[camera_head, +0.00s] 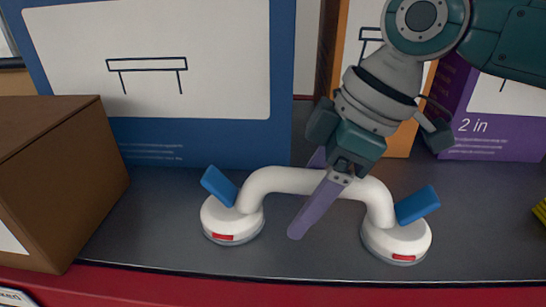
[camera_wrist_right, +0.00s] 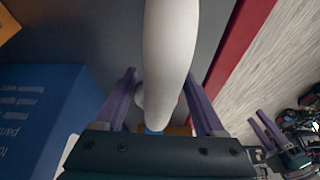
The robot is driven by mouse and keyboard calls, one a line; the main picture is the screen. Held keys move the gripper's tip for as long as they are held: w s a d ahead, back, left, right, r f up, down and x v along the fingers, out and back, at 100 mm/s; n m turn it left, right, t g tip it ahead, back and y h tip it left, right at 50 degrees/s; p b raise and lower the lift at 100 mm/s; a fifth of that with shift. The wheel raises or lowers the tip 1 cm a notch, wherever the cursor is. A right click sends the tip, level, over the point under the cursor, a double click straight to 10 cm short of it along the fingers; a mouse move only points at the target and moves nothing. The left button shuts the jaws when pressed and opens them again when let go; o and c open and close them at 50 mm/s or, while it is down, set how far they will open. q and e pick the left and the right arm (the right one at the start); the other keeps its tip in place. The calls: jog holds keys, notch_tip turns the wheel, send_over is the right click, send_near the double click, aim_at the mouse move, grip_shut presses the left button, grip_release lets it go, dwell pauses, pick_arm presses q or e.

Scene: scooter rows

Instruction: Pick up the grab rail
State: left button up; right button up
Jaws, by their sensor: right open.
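The white grab rail (camera_head: 275,180) lies on the dark grey shelf, with a round foot and a blue lever at each end. A red mark shows on the front of each foot. My right gripper (camera_head: 305,195) comes down from above over the middle of the bar. One purple finger is in front of the bar and the other mostly behind it. In the right wrist view, the bar (camera_wrist_right: 170,45) runs between the open fingers, with gaps beside it. My left gripper (camera_wrist_right: 262,132) shows small at the right of the wrist view, fingers apart and empty.
A brown cardboard box (camera_head: 60,180) stands left of the rail. A blue box (camera_head: 200,140) with a rail drawing stands behind it. An orange box (camera_head: 399,142) and a purple box (camera_head: 500,135) are behind to the right. The red shelf edge (camera_head: 250,291) runs along the front.

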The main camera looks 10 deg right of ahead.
jog(key=shift+f, duration=0.2)
dwell(0.3)
jog(key=shift+c, duration=0.3)
grip_shut()
dwell(1.0)
